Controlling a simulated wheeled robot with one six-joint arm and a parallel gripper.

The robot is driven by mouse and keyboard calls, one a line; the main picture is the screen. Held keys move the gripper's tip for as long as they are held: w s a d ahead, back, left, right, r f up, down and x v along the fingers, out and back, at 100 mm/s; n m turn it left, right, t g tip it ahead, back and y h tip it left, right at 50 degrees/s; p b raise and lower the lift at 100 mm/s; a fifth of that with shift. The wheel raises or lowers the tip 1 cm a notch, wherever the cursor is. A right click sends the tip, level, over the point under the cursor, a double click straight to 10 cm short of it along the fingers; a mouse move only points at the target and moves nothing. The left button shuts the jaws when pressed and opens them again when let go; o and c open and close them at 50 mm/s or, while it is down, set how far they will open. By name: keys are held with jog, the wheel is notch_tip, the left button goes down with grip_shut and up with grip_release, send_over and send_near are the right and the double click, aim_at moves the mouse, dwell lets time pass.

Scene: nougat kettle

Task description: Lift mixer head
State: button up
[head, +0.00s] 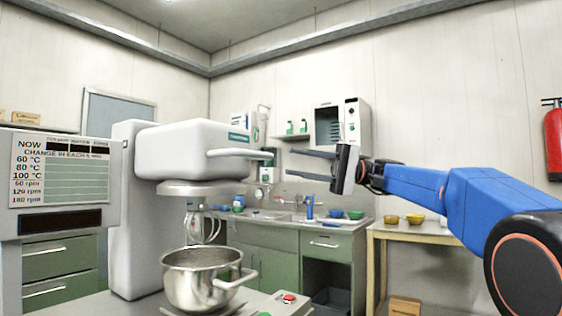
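The white mixer head (200,148) sits level at the top of its column (130,220), left of centre. A pale handle (238,153) sticks out from its front toward the right. A whisk (203,226) hangs below the head, its lower part hidden in the steel bowl (203,278). My gripper (288,163) reaches in from the right with its two fingers apart, one above the other. The fingertips are close to the handle's right end; whether they touch it I cannot tell. Nothing shows between the fingers.
A panel with a temperature and speed chart (62,180) stands at the left. A red button (289,298) is on the box right of the bowl. Behind are green cabinets (262,255) with a sink, and a wooden table (415,230) with bowls below my arm.

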jog(key=shift+w+d+f, duration=0.15)
jog(key=shift+d, duration=0.85)
jog(key=s+f+m+t+h, duration=0.35)
jog(key=s+f, duration=0.35)
jog(key=f, duration=0.6)
jog(key=s+f+m+t+h, duration=0.2)
jog(key=s+f+h, duration=0.4)
jog(key=f, duration=0.7)
jog(key=s+d+f+h, duration=0.3)
jog(key=s+d+f, duration=0.2)
jog(key=f, duration=0.4)
jog(key=s+d+f+n+t+h, duration=0.1)
jog(key=s+d+f+h, duration=0.2)
jog(key=s+d+f, duration=0.3)
jog(key=s+d+f+n+t+h, duration=0.1)
jog(key=s+d+f+h, duration=0.3)
jog(key=s+f, duration=0.3)
notch_tip(320, 180, down, 5)
jog(key=shift+s+d+f, duration=0.1)
jog(key=shift+s+d, duration=0.1)
jog(key=shift+d, duration=0.45)
jog(key=shift+n, duration=0.25)
